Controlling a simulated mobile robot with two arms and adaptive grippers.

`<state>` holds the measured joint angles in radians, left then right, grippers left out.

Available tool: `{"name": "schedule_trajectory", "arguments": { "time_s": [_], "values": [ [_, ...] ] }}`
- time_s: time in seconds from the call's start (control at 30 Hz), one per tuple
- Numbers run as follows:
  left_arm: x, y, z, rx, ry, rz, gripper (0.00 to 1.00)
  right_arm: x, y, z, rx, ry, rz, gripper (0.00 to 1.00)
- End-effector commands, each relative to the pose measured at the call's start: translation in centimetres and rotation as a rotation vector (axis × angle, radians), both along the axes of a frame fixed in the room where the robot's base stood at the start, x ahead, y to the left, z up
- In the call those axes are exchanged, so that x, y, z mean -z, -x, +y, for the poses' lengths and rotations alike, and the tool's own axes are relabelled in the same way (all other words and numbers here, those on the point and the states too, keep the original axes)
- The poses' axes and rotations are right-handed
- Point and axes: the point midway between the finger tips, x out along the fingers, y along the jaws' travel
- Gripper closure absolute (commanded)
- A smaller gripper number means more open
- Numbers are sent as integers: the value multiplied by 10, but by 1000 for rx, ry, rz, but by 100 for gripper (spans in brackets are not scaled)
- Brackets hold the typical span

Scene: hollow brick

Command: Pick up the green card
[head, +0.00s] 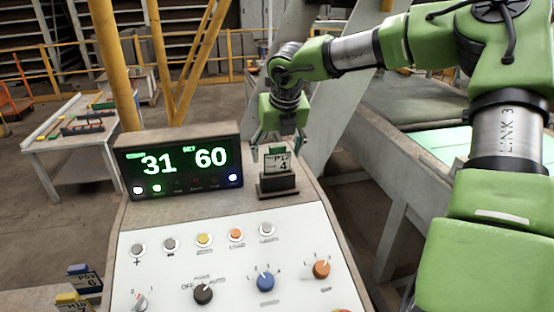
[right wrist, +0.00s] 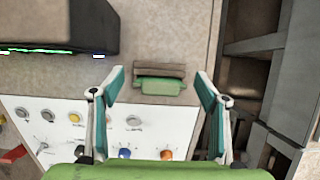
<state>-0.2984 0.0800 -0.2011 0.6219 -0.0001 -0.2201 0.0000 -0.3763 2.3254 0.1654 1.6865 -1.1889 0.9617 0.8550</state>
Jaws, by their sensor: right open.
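The green card (head: 278,162) stands upright in a small dark holder (head: 278,187) on top of the console, right of the display. Its pale label reads "P17" and "4". In the right wrist view the card (right wrist: 160,86) shows from above as a green strip by the brown holder (right wrist: 158,70). My right gripper (head: 278,146) is open above and around the card. In the right wrist view the fingertips (right wrist: 160,82) lie on either side of the card, with a gap on each side. My left gripper is not in view.
A display box (head: 180,168) showing 31 and 60 stands left of the holder. The white control panel (head: 225,265) with buttons and knobs is in front. A blue card (head: 84,280) and a yellow card (head: 72,302) are at lower left. A side table (head: 70,145) stands behind.

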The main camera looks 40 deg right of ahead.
Motion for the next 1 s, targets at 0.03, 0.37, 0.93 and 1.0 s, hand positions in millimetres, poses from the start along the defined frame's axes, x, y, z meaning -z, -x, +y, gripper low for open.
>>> {"name": "schedule_trajectory", "arguments": {
  "time_s": [0.03,0.37,0.93,1.0],
  "values": [
    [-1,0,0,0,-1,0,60,1,0,0,0,0,1,32],
    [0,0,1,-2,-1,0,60,2,0,0,0,0,0,68],
    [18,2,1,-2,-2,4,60,-29,-2,-1,1,2,-8,73],
    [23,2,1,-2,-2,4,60,-44,-2,-1,2,2,-8,73]
  ]
}}
